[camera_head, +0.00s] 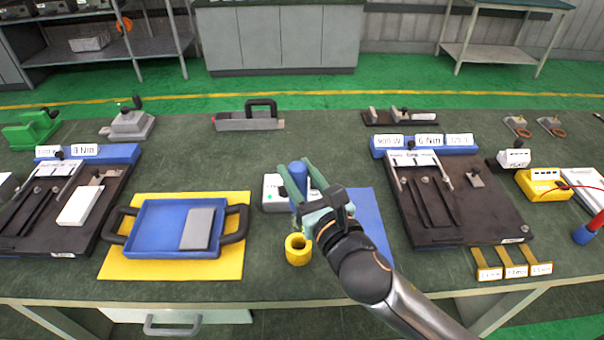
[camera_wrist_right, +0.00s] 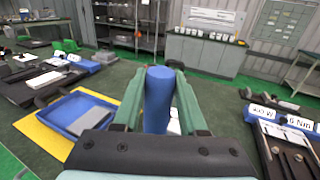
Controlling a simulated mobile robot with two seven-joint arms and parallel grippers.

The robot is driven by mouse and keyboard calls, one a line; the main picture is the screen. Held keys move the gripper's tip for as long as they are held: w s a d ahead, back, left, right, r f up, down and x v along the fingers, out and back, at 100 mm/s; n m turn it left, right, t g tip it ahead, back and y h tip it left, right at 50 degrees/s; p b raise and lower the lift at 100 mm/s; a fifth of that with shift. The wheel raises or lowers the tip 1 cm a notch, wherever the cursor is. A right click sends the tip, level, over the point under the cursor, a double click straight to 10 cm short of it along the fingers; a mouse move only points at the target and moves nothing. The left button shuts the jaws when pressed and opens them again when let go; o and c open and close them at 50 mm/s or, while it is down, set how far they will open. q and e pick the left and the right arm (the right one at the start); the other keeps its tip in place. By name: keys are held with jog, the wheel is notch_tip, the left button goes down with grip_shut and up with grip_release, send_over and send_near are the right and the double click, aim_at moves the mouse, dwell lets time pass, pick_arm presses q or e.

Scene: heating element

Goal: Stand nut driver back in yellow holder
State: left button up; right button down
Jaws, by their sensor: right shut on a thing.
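The nut driver's blue handle (camera_head: 298,171) is between the green fingers of my right gripper (camera_head: 297,167), which is shut on it. In the right wrist view the blue handle (camera_wrist_right: 158,98) stands up between the fingers (camera_wrist_right: 158,75). The yellow holder (camera_head: 298,250) is a round cup with an open top on the bench, just nearer to me than the gripper. The driver's lower end is hidden or unclear, so I cannot tell its height over the bench. My left gripper is not in view.
A white box (camera_head: 274,190) and a blue mat (camera_head: 370,225) lie by the gripper. Left of the holder is a blue tray (camera_head: 150,240) on a yellow mat (camera_head: 235,262). A dark fixture board (camera_head: 470,222) is to the right.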

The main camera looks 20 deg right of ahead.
jog(key=shift+r, duration=0.15)
jog(key=shift+f+b, duration=1.9)
jog(key=shift+f, duration=1)
jog(key=shift+p, duration=1)
jog(key=shift+f+b, duration=2)
jog(key=shift+f, duration=1.1)
jog(key=shift+c, duration=1.9)
grip_release()
jog(key=shift+f, duration=0.15)
